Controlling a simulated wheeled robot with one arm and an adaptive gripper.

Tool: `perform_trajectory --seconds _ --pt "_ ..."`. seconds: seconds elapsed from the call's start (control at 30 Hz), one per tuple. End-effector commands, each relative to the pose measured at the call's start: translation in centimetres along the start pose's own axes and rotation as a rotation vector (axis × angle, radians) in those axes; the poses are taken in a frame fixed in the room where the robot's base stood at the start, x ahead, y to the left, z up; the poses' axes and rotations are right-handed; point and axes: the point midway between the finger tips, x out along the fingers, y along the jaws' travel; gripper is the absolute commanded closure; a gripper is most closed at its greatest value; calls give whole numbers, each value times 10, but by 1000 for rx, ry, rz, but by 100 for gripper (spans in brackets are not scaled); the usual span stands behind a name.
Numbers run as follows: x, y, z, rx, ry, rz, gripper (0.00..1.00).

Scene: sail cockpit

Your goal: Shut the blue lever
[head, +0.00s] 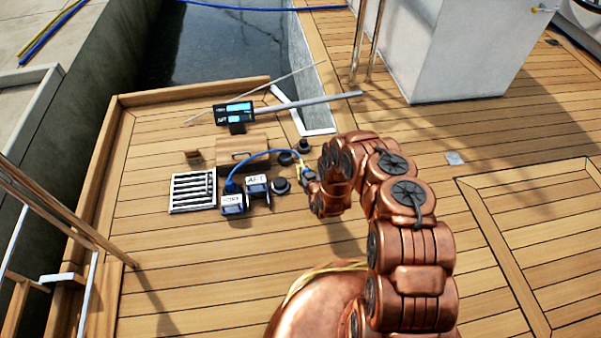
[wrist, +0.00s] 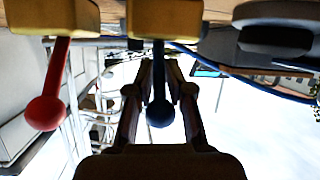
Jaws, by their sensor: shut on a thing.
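In the wrist view a dark blue lever (wrist: 158,100) with a round ball end extends straight down the picture from a yellow valve body (wrist: 165,20). My gripper (wrist: 160,88) has one finger on each side of this lever and is shut on it. To its left, a red lever (wrist: 48,105) with a ball end extends down and slightly left from a second yellow body (wrist: 52,15). In the head view my gripper (head: 309,178) is low beside a small yellow part (head: 302,169); the levers cannot be made out there.
A blue hose (head: 262,153) arches from labelled boxes (head: 245,195) toward my gripper. Black round fittings (head: 281,185) stand close by. A grille (head: 193,190) lies farther left. A display (head: 234,113) and a grey pole (head: 320,100) are behind.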

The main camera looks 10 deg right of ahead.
Motion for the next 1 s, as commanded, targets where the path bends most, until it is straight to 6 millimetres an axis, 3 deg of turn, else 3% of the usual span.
perform_trajectory --seconds 0.33,0.37,0.5,1.0 --pt "0 6 -2 2 4 11 100" --pt "0 6 -2 2 3 11 78" --pt "0 4 -2 1 3 8 64" --pt "-8 -1 0 -1 -2 0 63"
